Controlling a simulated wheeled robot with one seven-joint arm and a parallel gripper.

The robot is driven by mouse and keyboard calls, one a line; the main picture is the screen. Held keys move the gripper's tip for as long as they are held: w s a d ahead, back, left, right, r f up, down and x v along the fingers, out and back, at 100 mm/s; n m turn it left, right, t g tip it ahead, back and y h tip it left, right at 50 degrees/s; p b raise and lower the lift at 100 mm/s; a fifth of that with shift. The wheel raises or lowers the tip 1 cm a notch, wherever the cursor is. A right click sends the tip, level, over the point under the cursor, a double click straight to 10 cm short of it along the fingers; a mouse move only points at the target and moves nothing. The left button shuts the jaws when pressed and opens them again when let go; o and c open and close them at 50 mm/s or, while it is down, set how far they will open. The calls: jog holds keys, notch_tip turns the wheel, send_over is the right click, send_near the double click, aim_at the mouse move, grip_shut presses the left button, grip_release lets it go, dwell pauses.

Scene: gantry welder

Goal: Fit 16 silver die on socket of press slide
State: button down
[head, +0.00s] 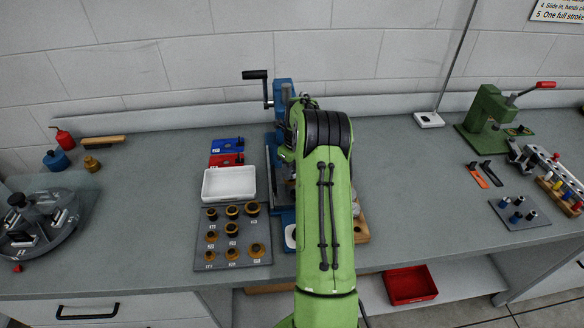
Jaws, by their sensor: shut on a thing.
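The blue press (283,92) stands at the middle of the bench, with a black-handled crank (256,75) at its upper left. My green arm reaches forward over it and hides most of its right side and front. The press slide and its socket cannot be made out. My gripper is hidden behind the arm, so its fingers and anything in them do not show. I cannot pick out the 16 silver die. A grey board (187,262) left of the press holds several black and brass-coloured dies with small labels, too small to read.
A white tray (228,184) and blue (227,145) and red (226,159) trays lie left of the press. A wooden board (361,232) shows right of my arm. A green hand press (487,112) stands at right.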

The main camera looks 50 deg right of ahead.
jog(key=shift+f+b, duration=0.5)
jog(key=shift+f, duration=0.25)
jog(key=c, duration=0.6)
grip_release()
jog(key=r+p, duration=0.1)
jog(key=r, duration=0.4)
jog(key=s+r, duration=0.1)
jog(key=r, duration=0.4)
jog(key=s+r+p, duration=0.1)
jog(key=r, duration=0.4)
jog(key=shift+r+p, duration=0.3)
